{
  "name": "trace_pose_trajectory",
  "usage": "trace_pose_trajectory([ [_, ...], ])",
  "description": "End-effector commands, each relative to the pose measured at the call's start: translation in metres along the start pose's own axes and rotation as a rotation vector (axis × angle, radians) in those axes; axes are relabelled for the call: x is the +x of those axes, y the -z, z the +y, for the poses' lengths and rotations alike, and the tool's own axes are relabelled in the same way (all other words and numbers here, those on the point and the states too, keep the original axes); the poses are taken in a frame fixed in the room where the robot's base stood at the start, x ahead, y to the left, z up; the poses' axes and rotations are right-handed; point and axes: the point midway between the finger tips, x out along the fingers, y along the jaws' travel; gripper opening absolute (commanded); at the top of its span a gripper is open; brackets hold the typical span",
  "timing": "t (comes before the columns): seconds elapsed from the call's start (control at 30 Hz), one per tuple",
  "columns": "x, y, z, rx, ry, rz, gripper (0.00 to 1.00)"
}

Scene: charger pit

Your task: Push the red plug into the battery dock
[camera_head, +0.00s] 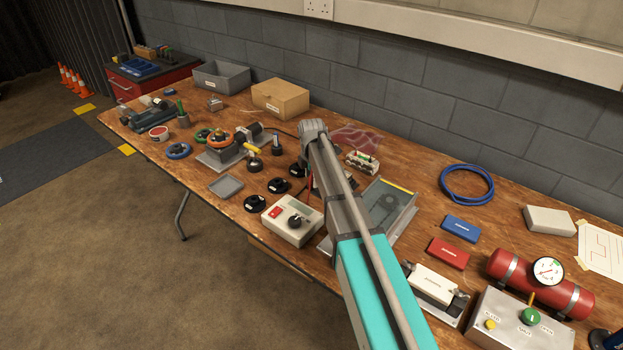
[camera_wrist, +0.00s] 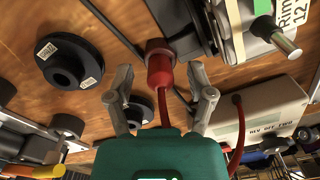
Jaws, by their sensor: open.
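The red plug (camera_wrist: 160,73) shows in the wrist view, upper middle, with a wider dull-red collar at its far end. A red cable runs from it back toward my gripper. My gripper (camera_wrist: 160,78) is open; its two grey fingers stand either side of the plug, with a visible gap on each side. In the head view my arm hides most of the gripper and plug. A dark block (camera_wrist: 180,22) lies just beyond the plug in the wrist view; I cannot tell whether it is the battery dock or whether the plug touches it.
A pale control box (camera_wrist: 262,112) with a red cable sits right of my gripper in the wrist view; it also shows in the head view (camera_head: 276,233). Black round weights (camera_wrist: 68,62) stand nearby. A grey tray (camera_head: 402,190) lies right of my arm. Blue (camera_head: 461,228) and red (camera_head: 447,253) blocks lie farther right.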

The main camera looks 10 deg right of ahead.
Motion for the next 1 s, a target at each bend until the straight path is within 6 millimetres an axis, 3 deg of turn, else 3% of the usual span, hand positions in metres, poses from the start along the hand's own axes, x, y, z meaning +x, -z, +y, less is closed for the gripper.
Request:
trace_pose_trajectory([
  [0.47,-0.007,0.0,0.0,0.0,0.0,0.0,0.7],
  [1.0,-0.048,0.0,0.0,0.0,0.0,0.0,0.7],
])
